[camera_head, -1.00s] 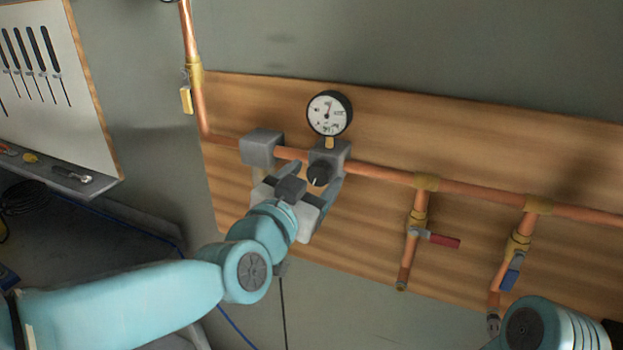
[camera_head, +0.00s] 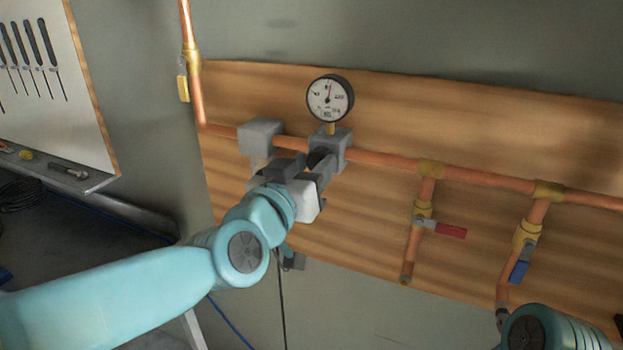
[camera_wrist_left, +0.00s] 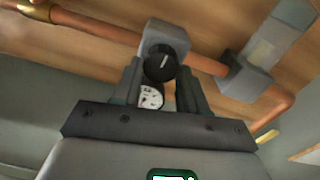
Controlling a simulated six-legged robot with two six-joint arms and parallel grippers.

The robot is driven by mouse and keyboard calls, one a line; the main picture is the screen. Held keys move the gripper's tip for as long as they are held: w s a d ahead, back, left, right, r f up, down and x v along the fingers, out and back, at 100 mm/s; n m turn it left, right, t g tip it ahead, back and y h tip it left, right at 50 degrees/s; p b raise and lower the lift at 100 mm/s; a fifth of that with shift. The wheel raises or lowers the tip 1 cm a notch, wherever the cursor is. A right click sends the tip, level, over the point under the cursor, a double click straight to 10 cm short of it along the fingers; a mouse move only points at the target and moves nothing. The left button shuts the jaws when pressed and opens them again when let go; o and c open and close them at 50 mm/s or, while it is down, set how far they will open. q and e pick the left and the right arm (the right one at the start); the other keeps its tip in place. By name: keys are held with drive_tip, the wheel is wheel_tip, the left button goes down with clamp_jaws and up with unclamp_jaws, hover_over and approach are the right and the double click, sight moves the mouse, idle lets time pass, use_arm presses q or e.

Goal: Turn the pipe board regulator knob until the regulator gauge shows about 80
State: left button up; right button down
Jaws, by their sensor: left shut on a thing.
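The regulator knob (camera_head: 318,157) is a dark round knob on a grey block on the copper pipe. It also shows in the left wrist view (camera_wrist_left: 160,65) with a white pointer line. The round white gauge (camera_head: 329,98) with a black rim stands above it. Its needle points roughly up, slightly right; the numbers are too small to read surely. The gauge also shows in the left wrist view (camera_wrist_left: 151,97), between the fingers. My left gripper (camera_head: 316,170) is shut on the knob, one finger on each side. My right gripper is not in view; only my right arm shows.
A second grey block (camera_head: 260,139) sits on the pipe left of the regulator. Red-handled (camera_head: 445,229) and blue-handled (camera_head: 519,271) valves hang on branches to the right. The wooden board (camera_head: 390,120) is flat behind. A tool panel (camera_head: 60,95) stands at the far left.

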use_arm(q)
drive_tip(key=shift+f+n+b, duration=0.15)
drive_tip(key=shift+n+b, duration=0.55)
drive_tip(key=shift+n, duration=0.5)
drive_tip(key=shift+n+b, duration=0.6)
drive_tip(key=shift+n, duration=0.6)
drive_tip(key=o, duration=1.1)
drive_tip(key=shift+c, duration=0.2)
drive_tip(key=shift+a, duration=0.1)
drive_tip(key=shift+s, duration=0.1)
